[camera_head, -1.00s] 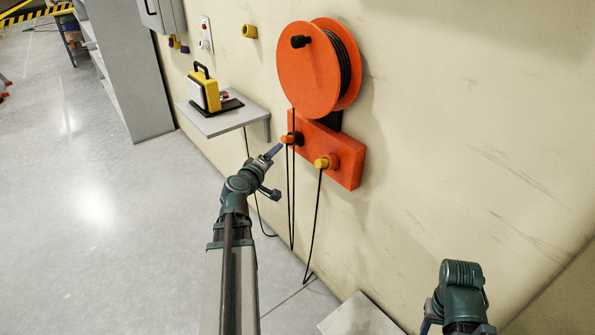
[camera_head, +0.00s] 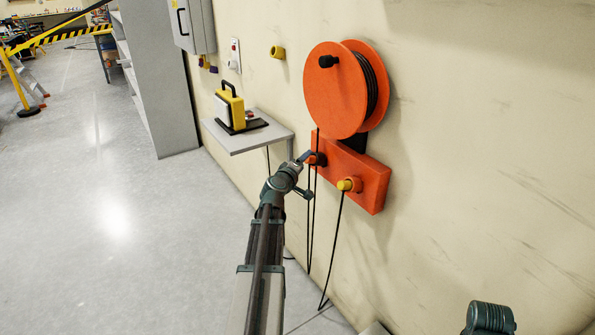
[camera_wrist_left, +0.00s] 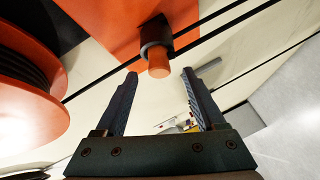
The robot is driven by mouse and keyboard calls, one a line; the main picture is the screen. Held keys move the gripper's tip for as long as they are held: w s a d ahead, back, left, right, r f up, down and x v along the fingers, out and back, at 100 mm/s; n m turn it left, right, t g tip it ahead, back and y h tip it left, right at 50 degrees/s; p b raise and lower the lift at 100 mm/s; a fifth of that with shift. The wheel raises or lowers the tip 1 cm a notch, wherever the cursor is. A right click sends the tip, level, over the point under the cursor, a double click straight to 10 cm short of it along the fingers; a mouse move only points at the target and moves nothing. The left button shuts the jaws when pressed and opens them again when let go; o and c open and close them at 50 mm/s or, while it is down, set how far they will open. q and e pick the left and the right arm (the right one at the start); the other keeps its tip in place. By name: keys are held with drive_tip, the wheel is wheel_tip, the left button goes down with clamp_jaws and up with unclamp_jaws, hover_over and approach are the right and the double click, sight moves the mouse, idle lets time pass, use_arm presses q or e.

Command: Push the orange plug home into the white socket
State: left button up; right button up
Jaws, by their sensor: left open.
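The orange plug (camera_wrist_left: 158,64) sits in a black collar (camera_wrist_left: 155,36) on the orange bracket below the cable reel. In the left wrist view its free end lies just beyond and between my left fingertips, with no finger clearly touching it. My left gripper (camera_head: 304,156) is open and empty, close in front of the plug, and largely hides it in the head view. It also shows in the left wrist view (camera_wrist_left: 160,76). My right gripper is out of view.
The orange reel (camera_head: 335,92) hangs above the orange bracket (camera_head: 372,188). A yellow plug (camera_head: 347,184) sits beside the orange one, and black cables hang near my left arm. A grey shelf (camera_head: 255,138) carries a yellow lamp (camera_head: 233,104).

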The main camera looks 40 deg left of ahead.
use_arm(q)
drive_tip(key=shift+x, duration=1.45)
drive_tip(key=shift+c, duration=0.4)
clamp_jaws()
drive_tip(key=shift+s+r, duration=0.1)
drive_tip(key=shift+s+a+r+p, duration=0.25)
drive_tip(key=shift+s+r+p, duration=0.1)
drive_tip(key=shift+s, duration=0.55)
drive_tip(key=shift+s+a+r+p, duration=0.3)
drive_tip(key=shift+s, duration=0.55)
drive_tip(key=shift+s+a+r+p, duration=0.25)
drive_tip(key=shift+s+r+p, duration=0.1)
drive_tip(key=shift+s, duration=0.55)
